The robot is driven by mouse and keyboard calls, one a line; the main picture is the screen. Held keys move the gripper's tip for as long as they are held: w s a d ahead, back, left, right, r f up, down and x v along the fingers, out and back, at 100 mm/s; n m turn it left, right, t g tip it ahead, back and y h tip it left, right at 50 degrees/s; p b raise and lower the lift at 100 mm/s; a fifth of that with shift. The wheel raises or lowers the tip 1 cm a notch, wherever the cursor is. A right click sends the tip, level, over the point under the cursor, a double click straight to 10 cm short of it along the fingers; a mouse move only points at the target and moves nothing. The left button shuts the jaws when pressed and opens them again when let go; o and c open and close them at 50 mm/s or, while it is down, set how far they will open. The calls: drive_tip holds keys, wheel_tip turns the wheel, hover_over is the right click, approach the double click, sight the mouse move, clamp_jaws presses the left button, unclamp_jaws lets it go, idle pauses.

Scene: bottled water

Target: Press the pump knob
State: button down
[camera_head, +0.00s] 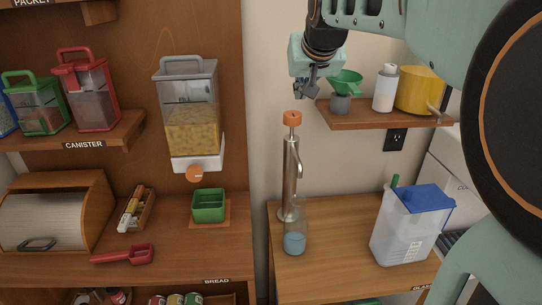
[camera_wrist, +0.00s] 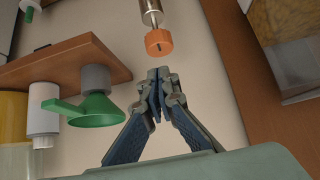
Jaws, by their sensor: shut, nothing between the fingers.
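The pump is a tall silver column (camera_head: 290,180) with an orange knob (camera_head: 292,118) on top, standing on the right wooden counter. The knob also shows in the wrist view (camera_wrist: 159,42), just beyond my fingertips. A clear bottle (camera_head: 295,238) with blue liquid stands at the foot of the pump, below its spout. My gripper (camera_head: 308,90) is above the knob and apart from it. In the wrist view my gripper (camera_wrist: 158,77) has its fingertips together with nothing between them.
A wall shelf (camera_head: 380,121) to the right of the pump holds a green funnel (camera_head: 346,80), a white bottle (camera_head: 385,88) and a yellow container (camera_head: 420,90). A white and blue jug (camera_head: 408,230) stands right on the counter. A cereal dispenser (camera_head: 190,105) hangs left.

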wheel_tip(320, 180, up, 5)
drive_tip(key=p, duration=0.6)
drive_tip(key=shift+a+f, duration=0.15)
drive_tip(key=shift+f, duration=0.05)
drive_tip(key=shift+f, duration=0.15)
